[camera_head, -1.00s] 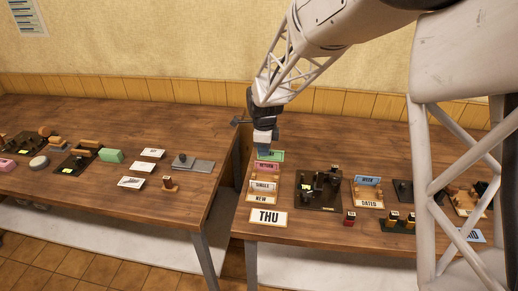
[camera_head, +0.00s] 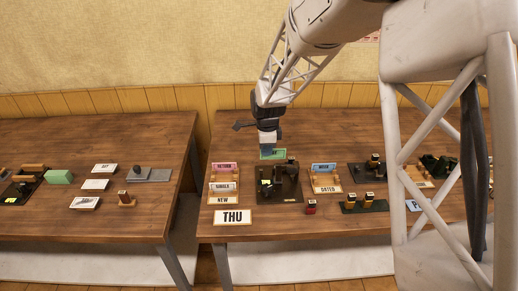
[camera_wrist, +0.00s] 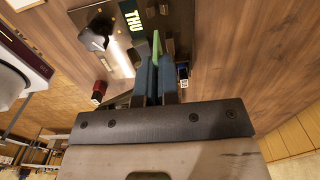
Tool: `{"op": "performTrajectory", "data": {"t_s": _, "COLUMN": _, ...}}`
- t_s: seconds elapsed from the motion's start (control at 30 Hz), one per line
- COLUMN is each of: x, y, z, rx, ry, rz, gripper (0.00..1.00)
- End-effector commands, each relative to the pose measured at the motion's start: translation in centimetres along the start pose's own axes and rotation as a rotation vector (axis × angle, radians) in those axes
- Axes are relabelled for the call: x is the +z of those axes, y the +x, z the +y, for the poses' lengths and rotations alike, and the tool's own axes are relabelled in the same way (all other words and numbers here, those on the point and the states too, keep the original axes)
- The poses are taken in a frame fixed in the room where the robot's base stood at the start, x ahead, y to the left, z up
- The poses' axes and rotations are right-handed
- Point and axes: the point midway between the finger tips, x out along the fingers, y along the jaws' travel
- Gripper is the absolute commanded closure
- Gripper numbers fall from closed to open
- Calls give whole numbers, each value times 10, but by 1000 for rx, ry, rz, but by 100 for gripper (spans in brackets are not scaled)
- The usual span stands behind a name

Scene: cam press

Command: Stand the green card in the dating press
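My gripper (camera_head: 268,146) is shut on the green card (camera_head: 280,154). In the wrist view the card (camera_wrist: 156,45) stands on edge between the blue fingers (camera_wrist: 154,72). The dating press (camera_head: 290,196) is a dark base with black upright parts and a yellow-green label. The fingers hide part of the card.
A NEW rack (camera_head: 222,200) left of the press holds a pink RETURN card and a white SINGLE card. A DATED rack (camera_head: 326,189) right of it holds a blue WEEK card. A THU sign (camera_head: 232,217) and a small red stamp (camera_head: 311,207) stand in front.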

Motion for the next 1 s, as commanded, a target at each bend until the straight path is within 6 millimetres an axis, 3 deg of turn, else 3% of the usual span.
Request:
{"op": "performTrajectory", "data": {"t_s": 0.57, "x": 0, "y": 2, "z": 0, "rx": 1, "ry": 0, "rz": 0, "gripper": 100}}
{"op": "performTrajectory", "data": {"t_s": 1.0, "x": 0, "y": 22, "z": 0, "rx": 1, "ry": 0, "rz": 0, "gripper": 100}}
